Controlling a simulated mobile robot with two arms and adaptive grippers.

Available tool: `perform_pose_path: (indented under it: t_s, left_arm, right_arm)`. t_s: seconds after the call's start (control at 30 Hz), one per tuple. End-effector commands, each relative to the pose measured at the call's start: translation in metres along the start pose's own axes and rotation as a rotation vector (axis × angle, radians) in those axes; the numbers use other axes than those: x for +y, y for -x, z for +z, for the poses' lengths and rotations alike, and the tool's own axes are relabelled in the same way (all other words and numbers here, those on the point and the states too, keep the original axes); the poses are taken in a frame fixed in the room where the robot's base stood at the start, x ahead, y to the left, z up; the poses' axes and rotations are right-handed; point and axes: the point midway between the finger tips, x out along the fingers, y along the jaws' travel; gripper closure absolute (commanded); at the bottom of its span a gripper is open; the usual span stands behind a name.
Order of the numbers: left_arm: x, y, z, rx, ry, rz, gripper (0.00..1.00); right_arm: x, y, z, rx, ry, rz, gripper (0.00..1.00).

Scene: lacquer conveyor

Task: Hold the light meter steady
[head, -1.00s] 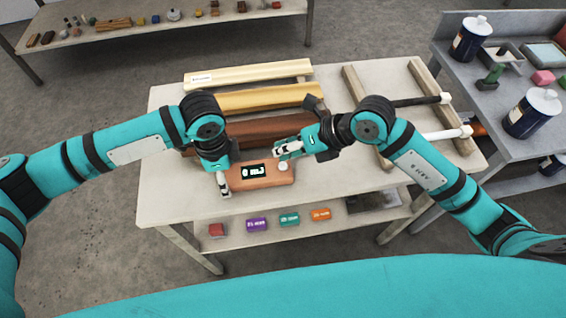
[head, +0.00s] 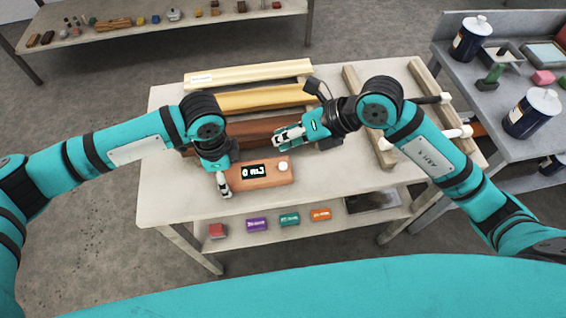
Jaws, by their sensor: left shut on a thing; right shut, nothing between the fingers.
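The light meter (head: 275,177) is an orange-brown box with a dark display and a round white knob or dome on top. It lies on the pale workbench (head: 170,205) near the front edge. My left gripper (head: 223,186) is shut on the light meter at its left end, and the fingers partly hide that end. My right gripper (head: 281,137) is shut and empty, above and behind the meter, apart from it, near the dark brown board.
Behind the meter lie a cream board (head: 250,74), a yellow board (head: 260,97) and a dark brown board (head: 262,130). Wooden rails (head: 433,95) are at right. Small coloured blocks, including a purple one (head: 257,225), sit on the shelf below. Cans (head: 531,113) stand on a grey side table.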

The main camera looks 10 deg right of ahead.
Motion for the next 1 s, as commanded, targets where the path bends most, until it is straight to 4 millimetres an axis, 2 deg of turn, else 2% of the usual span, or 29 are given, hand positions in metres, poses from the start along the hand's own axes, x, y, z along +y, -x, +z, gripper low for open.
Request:
perform_pose_path:
  t_s: [0.13,0.17,0.33,0.6,0.73,0.87,1.0]
  left_arm:
    - [0.0,0.001,0.0,0.001,0.0,-0.001,0.78]
    - [0.0,0.001,0.0,0.001,0.0,-0.001,0.34]
    - [0.0,0.0,0.0,0.001,0.0,-0.001,0.12]
    - [0.0,0.0,0.0,0.0,0.0,0.0,0.1]
    - [-0.001,0.007,0.0,0.001,0.0,-0.002,0.1]
    - [-0.001,0.028,-0.001,0.003,-0.001,-0.004,0.1]
    - [-0.001,0.059,-0.001,0.003,-0.001,-0.005,0.1]
  right_arm:
    - [0.0,0.0,0.0,0.0,0.0,0.0,1.0]
    - [0.0,0.0,0.0,0.0,0.0,0.0,1.0]
    - [0.0,0.0,0.0,0.0,0.0,0.0,1.0]
    - [0.0,0.0,0.0,0.0,0.0,0.0,1.0]
    - [0.0,0.0,0.0,0.0,0.0,0.0,1.0]
    - [0.0,0.0,0.0,0.0,0.0,0.0,1.0]
    - [0.0,0.0,0.0,0.0,0.0,0.0,1.0]
